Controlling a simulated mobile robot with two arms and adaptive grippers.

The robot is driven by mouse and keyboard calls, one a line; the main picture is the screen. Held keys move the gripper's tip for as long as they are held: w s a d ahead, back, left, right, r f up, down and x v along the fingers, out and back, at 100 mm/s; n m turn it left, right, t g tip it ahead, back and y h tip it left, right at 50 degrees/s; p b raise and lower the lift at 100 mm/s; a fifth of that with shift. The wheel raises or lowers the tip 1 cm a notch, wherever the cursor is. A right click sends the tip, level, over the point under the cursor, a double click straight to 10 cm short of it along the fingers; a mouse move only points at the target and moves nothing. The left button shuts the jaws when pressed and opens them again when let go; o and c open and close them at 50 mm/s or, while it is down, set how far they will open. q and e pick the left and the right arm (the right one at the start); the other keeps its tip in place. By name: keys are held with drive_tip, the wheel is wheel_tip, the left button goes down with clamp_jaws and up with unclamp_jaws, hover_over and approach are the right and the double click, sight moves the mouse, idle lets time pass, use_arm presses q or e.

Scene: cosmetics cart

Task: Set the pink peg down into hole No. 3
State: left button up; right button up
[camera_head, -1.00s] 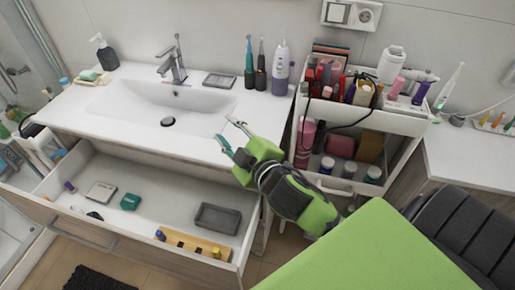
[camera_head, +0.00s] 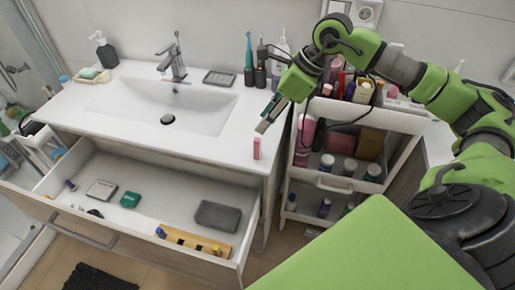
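A small pink peg (camera_head: 256,149) stands upright on the white counter near its front right edge. My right gripper (camera_head: 266,115) is above and slightly right of the peg, pointing down and left. Its fingers look apart, with nothing seen between them, and it does not touch the peg. A wooden board (camera_head: 186,239) lies at the front of the open drawer. It has a blue piece near its left end and a yellow and blue piece near its right end. Its holes and any numbers are too small to read. My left gripper is not in view.
The open drawer (camera_head: 145,235) also holds a grey box (camera_head: 217,216), a green box (camera_head: 131,201) and a flat case. A crowded white cosmetics cart (camera_head: 345,184) stands right of the counter. The washbasin (camera_head: 165,104) is at the left; bottles stand behind the gripper.

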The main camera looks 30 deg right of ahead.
sight(259, 144)
drive_tip(key=shift+h, duration=0.6)
drive_tip(key=w+f+p, duration=0.1)
drive_tip(key=f, duration=0.3)
drive_tip(key=w+f+p, duration=0.1)
drive_tip(key=f+p, duration=0.1)
drive_tip(key=f, duration=0.1)
drive_tip(key=w+f+p, duration=0.1)
drive_tip(key=f+p, duration=0.1)
drive_tip(key=f, duration=0.2)
drive_tip(key=shift+f, duration=0.35)
drive_tip(key=shift+w+f, duration=0.1)
drive_tip(key=shift+f, duration=0.35)
clamp_jaws()
